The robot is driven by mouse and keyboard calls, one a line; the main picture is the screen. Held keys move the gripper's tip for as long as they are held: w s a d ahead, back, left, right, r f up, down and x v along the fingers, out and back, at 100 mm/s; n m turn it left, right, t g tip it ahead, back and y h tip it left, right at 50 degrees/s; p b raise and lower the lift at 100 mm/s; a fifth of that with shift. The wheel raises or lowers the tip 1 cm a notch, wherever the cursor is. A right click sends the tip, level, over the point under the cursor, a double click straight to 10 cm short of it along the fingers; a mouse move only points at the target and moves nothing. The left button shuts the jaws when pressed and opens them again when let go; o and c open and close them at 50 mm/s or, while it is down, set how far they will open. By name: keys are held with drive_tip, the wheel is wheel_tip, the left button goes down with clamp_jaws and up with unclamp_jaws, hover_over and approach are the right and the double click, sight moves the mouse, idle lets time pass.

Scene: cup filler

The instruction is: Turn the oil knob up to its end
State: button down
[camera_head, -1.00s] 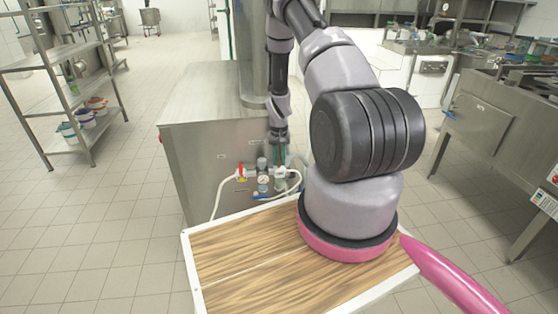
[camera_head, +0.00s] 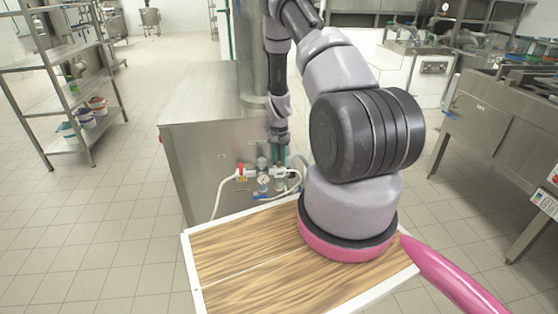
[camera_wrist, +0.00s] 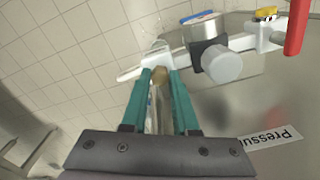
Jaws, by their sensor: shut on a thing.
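My gripper (camera_wrist: 165,75) points down at the small fittings on the front of the steel cabinet. It also shows in the head view (camera_head: 279,155). In the wrist view its two teal fingers are shut on a small tan piece, which I take to be the oil knob (camera_wrist: 160,77). The fingers hide its sides, and any scale or end mark on it cannot be made out. In the head view the knob is too small and covered to tell apart.
A "Pressure" label (camera_wrist: 270,138) is on the steel cabinet (camera_head: 205,140). A white hose (camera_head: 222,193) hangs at the left.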

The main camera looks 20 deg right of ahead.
drive_tip(key=c, duration=0.7)
unclamp_jaws()
drive_tip(key=shift+r, duration=0.15)
wheel_tip(320, 180, up, 11)
drive_tip(key=shift+f, duration=0.2)
wheel_tip(320, 180, up, 12)
drive_tip(key=t, duration=0.1)
hover_over(279, 162)
drive_tip(key=a, duration=0.3)
drive_tip(key=s+a+r+n+t+y, duration=0.1)
drive_tip(key=s+a+r, duration=0.1)
drive_tip(key=r, duration=0.6)
drive_tip(key=s+a+r+t, duration=0.1)
drive_tip(key=s+a+r, duration=0.2)
drive_tip(key=r, duration=0.5)
drive_tip(key=s+a+r+n+t, duration=0.1)
drive_tip(key=s+a+r, duration=0.1)
drive_tip(key=s+r, duration=0.3)
drive_tip(key=s+a+r+t, duration=0.1)
drive_tip(key=s+r, duration=0.4)
drive_tip(key=s, duration=0.5)
drive_tip(key=s+a+r+n+t+y, duration=0.1)
drive_tip(key=s+a+r+t, duration=0.1)
drive_tip(key=s+a+r, duration=0.2)
drive_tip(key=shift+s+r+n, duration=0.15)
drive_tip(key=shift+s+r, duration=0.3)
drive_tip(key=shift+s, duration=0.45)
drive_tip(key=shift+s+r+n, duration=0.15)
drive_tip(key=shift+s+r, duration=0.25)
drive_tip(key=shift+s, duration=0.45)
